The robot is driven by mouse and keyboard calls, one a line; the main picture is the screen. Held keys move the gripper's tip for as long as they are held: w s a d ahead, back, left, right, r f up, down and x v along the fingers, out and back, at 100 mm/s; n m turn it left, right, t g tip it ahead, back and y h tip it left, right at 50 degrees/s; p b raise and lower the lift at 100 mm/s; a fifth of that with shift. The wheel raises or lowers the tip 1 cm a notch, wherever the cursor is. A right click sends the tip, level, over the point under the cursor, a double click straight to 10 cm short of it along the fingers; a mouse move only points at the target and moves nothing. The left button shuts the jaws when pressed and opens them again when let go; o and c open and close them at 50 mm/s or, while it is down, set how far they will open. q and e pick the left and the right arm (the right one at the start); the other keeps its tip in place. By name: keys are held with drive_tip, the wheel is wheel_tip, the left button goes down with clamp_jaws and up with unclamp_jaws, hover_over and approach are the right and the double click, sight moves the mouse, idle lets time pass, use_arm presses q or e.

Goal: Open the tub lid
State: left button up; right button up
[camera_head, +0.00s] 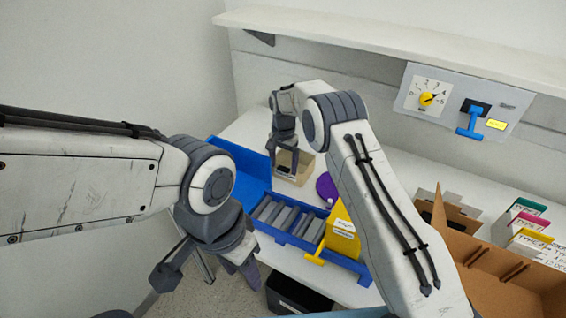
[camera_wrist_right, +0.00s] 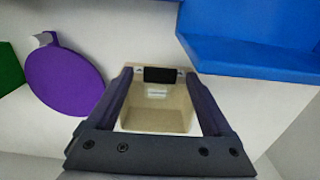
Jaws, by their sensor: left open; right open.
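A small beige tub (camera_head: 304,168) stands on the white table near the back wall. In the right wrist view the tub (camera_wrist_right: 158,118) shows between my fingers, with a black piece (camera_wrist_right: 160,75) at its far edge. I see into a pale hollow; I cannot make out a separate lid. My right gripper (camera_head: 284,158) points down over the tub, its fingers apart and holding nothing. In the right wrist view the right gripper (camera_wrist_right: 159,80) frames the tub; contact cannot be told. My left gripper (camera_head: 235,272) is open and empty, low in front of the table.
A blue bin (camera_head: 335,258) holds grey pieces; a blue panel (camera_head: 238,165) rises left of the tub. A purple disc (camera_head: 325,186) lies to its right. A yellow tagged piece (camera_head: 343,232), a cardboard box (camera_head: 490,258) and a wall panel with a yellow knob (camera_head: 427,99) are further right.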

sight(287, 165)
clamp_jaws()
drive_tip(key=shift+w+r, duration=0.15)
drive_tip(key=shift+r, duration=0.15)
drive_tip(key=shift+w+d+r+p, duration=0.2)
drive_tip(key=shift+r+p, duration=0.25)
drive_tip(key=shift+r, duration=0.25)
drive_tip(key=r, duration=0.1)
drive_tip(key=w+r+p, duration=0.1)
drive_tip(key=d+r, duration=0.1)
drive_tip(key=shift+w+p, duration=0.25)
drive_tip(key=shift+p, duration=0.15)
drive_tip(key=shift+w+d+r+p, duration=0.6)
drive_tip(key=shift+w+r+p, duration=0.15)
drive_tip(key=shift+r+p, duration=0.15)
